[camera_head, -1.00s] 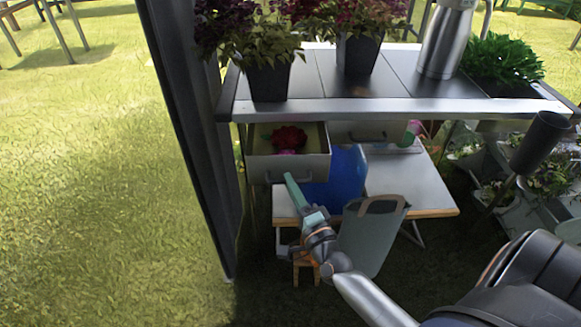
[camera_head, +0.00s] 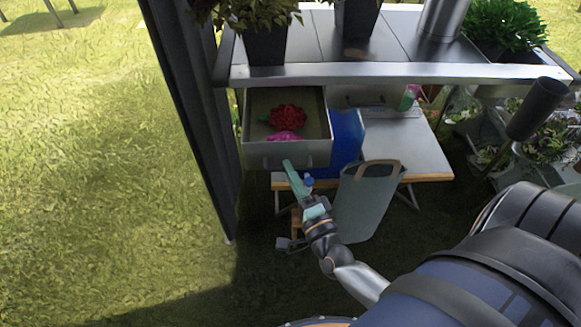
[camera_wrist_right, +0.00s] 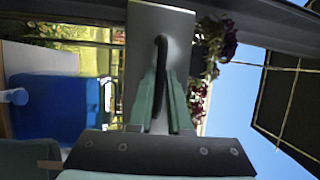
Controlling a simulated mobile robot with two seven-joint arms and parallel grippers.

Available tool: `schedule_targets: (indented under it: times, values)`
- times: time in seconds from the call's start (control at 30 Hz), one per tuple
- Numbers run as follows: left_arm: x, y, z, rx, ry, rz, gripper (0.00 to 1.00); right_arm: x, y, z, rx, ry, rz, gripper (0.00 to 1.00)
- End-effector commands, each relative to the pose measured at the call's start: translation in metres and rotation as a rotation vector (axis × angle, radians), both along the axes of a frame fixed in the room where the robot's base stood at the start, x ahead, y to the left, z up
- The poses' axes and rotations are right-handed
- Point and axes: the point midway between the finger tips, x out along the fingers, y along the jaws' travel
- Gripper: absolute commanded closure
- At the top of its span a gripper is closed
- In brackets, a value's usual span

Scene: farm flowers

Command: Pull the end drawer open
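The end drawer (camera_head: 268,156) hangs under the left end of the metal table and stands well out, its inside showing. A red flower (camera_head: 288,118) and a pink flower (camera_head: 284,137) lie in it. My right gripper (camera_head: 290,168) is at the drawer's front. In the right wrist view, its green fingers (camera_wrist_right: 162,82) lie on either side of the dark drawer handle (camera_wrist_right: 161,48), closed in on it. The drawer front (camera_wrist_right: 142,40) stands just beyond the fingertips. My left gripper is not in view.
A second drawer (camera_head: 362,97) sits shut to the right. A blue container (camera_head: 347,135) and a grey-green bag (camera_head: 362,205) stand close right of my right gripper. A dark post (camera_head: 195,120) rises to the left. Potted plants stand on the tabletop (camera_head: 310,72).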

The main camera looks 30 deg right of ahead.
Motion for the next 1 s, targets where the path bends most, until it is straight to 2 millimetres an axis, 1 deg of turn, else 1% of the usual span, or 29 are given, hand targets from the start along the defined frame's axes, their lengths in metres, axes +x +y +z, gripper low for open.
schedule_targets:
  times: [0.03, 0.2, 0.23, 0.47, 0.57, 0.67, 1.0]
  values:
    - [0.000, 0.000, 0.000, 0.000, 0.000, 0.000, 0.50, 0.000, 0.000, 0.000, 0.000, 0.000, -0.001, 0.76]
    - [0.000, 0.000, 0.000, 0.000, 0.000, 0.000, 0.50, 0.000, 0.000, 0.000, 0.000, 0.000, 0.000, 0.57]
    - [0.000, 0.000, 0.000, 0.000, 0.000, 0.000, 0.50, 0.000, 0.000, 0.000, 0.000, 0.000, 0.000, 0.55]
    - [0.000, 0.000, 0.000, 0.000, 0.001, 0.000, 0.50, 0.000, 0.000, 0.000, 0.000, 0.001, 0.000, 0.55]
    - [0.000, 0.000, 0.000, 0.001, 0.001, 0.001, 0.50, -0.005, 0.001, -0.002, 0.000, 0.002, 0.001, 0.55]
    - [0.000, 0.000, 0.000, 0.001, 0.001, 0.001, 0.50, -0.018, 0.003, -0.004, -0.001, 0.003, 0.001, 0.55]
    - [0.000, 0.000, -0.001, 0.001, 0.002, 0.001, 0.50, -0.089, 0.013, -0.017, 0.000, 0.006, 0.001, 0.55]
